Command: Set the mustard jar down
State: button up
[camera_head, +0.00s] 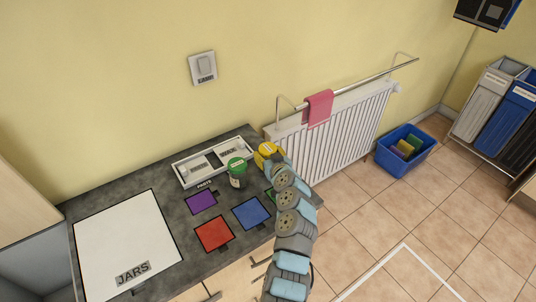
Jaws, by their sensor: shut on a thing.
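The mustard jar (266,151), yellow, shows at the far end of my arm, above the back right part of the counter. My gripper (273,159) is shut on it; the fingers are mostly hidden by my arm and the jar. I cannot tell whether the jar touches the counter. A jar with a green lid (237,171) stands upright just left of it. A large white area marked "JARS" (122,235) lies on the left of the counter and is empty.
A white parts tray (184,178) lies along the wall. Purple (201,203), red (214,234) and blue (251,213) squares lie on the counter (180,262); a green one is partly hidden by my arm. A radiator (345,125) with a pink cloth (319,108) stands right.

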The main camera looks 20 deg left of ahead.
jog(key=shift+f+b, duration=0.2)
jog(key=shift+b, duration=0.1)
jog(key=o, duration=1.3)
jog(key=shift+c, duration=0.2)
jog(key=shift+r, duration=0.1)
jog(key=shift+r+p, duration=0.2)
jog(key=shift+p, duration=0.2)
jog(key=shift+v, duration=1.95)
jog(key=v, duration=0.8)
jog(key=shift+f, duration=0.1)
